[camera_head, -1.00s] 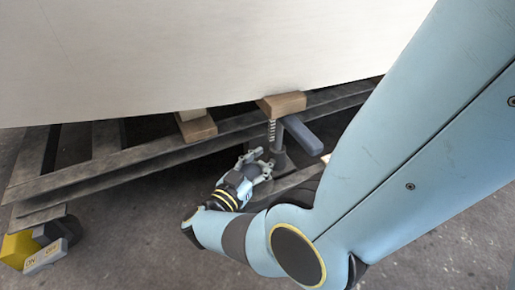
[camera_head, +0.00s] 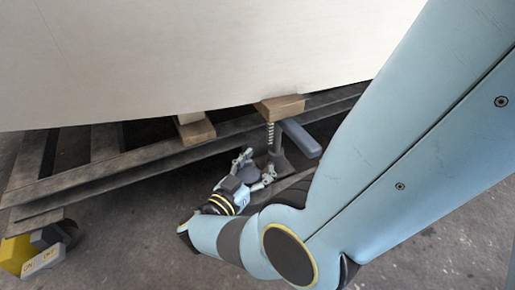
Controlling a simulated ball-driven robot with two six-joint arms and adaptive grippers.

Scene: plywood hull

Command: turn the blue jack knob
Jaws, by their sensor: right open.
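The blue jack knob (camera_head: 300,138) is a blue-grey, elongated handle sticking out to the lower right of a jack. The jack has a pale threaded screw (camera_head: 270,134) under a wooden block and a dark post (camera_head: 278,160) below. My right gripper (camera_head: 258,166) is open, with its fingers spread just below and left of the jack post. It appears empty and apart from the knob. I cannot tell whether a finger touches the post. My left gripper is out of view.
The large pale plywood hull (camera_head: 200,60) hangs over the jack. A wooden block (camera_head: 282,107) sits under its edge, another block (camera_head: 197,131) to the left. Dark metal rails (camera_head: 110,176) run behind the gripper.

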